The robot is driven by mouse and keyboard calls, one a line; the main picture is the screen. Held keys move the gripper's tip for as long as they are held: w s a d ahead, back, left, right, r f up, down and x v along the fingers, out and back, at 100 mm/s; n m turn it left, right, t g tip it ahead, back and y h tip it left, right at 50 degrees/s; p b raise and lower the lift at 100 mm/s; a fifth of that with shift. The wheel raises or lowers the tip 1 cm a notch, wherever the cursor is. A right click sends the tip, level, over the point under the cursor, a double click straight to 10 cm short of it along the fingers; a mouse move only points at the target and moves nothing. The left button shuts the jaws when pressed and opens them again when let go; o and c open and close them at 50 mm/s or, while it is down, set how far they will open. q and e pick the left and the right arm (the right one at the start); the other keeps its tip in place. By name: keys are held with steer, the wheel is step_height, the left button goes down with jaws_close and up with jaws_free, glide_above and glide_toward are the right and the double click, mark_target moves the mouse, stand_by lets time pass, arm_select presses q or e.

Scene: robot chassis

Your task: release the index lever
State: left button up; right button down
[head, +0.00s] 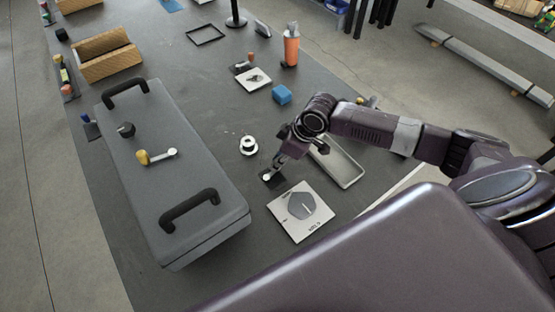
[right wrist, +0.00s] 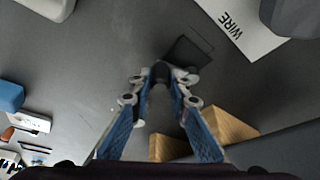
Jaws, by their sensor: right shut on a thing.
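My right gripper (head: 270,175) reaches down from the right to the dark table. In the right wrist view its fingertips (right wrist: 161,76) are closed together around a small dark upright piece (right wrist: 161,70), which I take to be the index lever. A small black plate (right wrist: 187,54) lies right beside it, and it also shows in the head view (head: 281,188). The fingers hide most of the lever, so its angle cannot be told. My left gripper is in neither view.
A white card with a grey dial, marked WIRE (head: 285,218), lies just in front. A white round part (head: 248,152) and a long grey case (head: 160,205) with black handles stand to the left. A blue block (head: 282,95) is farther back.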

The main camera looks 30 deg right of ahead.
steer(key=shift+s+r+m+h+p, duration=0.35)
steer(key=shift+m+p, duration=0.55)
steer(key=shift+p, duration=0.95)
steer(key=shift+s+d+f+m+t+p, duration=0.15)
steer(key=shift+f+m+t+p, duration=0.1)
steer(key=shift+m+t+p, duration=0.2)
steer(key=c, duration=1.8)
jaws_free()
steer(key=v, duration=1.2)
